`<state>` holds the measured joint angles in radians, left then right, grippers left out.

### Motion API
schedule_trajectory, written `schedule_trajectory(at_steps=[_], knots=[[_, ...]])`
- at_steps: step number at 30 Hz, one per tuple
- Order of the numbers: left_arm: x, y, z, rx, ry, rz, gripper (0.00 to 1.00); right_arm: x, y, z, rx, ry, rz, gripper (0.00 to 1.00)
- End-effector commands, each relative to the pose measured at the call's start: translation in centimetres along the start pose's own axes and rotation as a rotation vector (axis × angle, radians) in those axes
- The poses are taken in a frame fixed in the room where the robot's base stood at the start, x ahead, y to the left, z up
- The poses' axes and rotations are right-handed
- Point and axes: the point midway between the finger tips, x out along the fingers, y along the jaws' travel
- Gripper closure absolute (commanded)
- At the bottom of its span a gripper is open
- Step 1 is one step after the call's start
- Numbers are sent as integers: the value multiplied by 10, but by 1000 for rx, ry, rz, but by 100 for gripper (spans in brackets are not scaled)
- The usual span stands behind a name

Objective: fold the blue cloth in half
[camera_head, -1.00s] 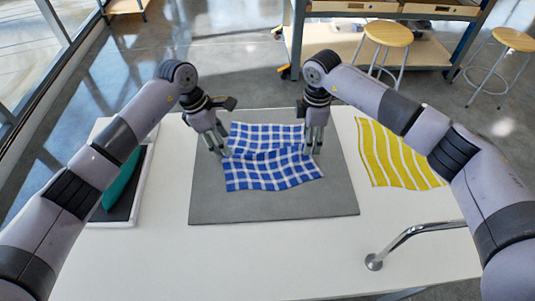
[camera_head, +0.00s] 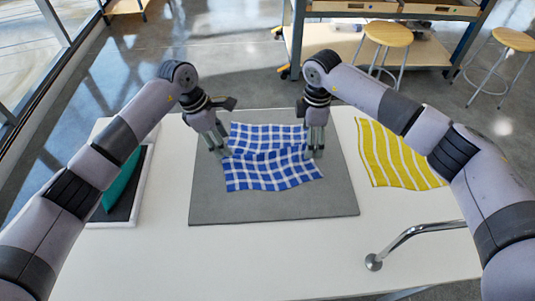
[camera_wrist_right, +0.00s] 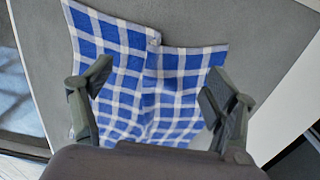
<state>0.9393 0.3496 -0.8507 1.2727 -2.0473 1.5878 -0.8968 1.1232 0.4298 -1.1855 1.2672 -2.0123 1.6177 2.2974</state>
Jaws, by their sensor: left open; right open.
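The blue and white checked cloth (camera_head: 272,172) lies unfolded on a grey mat (camera_head: 270,205) on the white table, with a raised crease running across its middle. My left gripper (camera_head: 221,153) is at the cloth's left edge near the crease, pointing down, open. My right gripper (camera_head: 314,153) is at the right edge near the crease, also open. In the right wrist view the cloth (camera_wrist_right: 150,85) shows between the spread fingers of my right gripper (camera_wrist_right: 160,95), with the crease running between them. Whether the fingertips touch the cloth I cannot tell.
A yellow and white striped cloth (camera_head: 392,155) lies on the table to the right. A tray (camera_head: 142,190) holding a teal item (camera_head: 122,180) is at the left. A metal tap-like pipe (camera_head: 405,238) stands at the front right. The white tabletop (camera_head: 230,262) in front is clear.

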Motion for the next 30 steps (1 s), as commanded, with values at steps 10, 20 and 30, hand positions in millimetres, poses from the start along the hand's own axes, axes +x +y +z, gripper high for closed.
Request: schedule_trajectory(at_steps=[10, 20, 30], knots=[[-25, 0, 8, 0, 0, 0, 50, -37, 0, 0, 0, 1, 2, 20], [-35, 0, 11, 0, 0, 0, 50, -53, 0, 0, 0, 0, 0, 20], [-35, 0, 11, 0, 0, 0, 50, -65, 1, 0, 0, 1, 4, 20]])
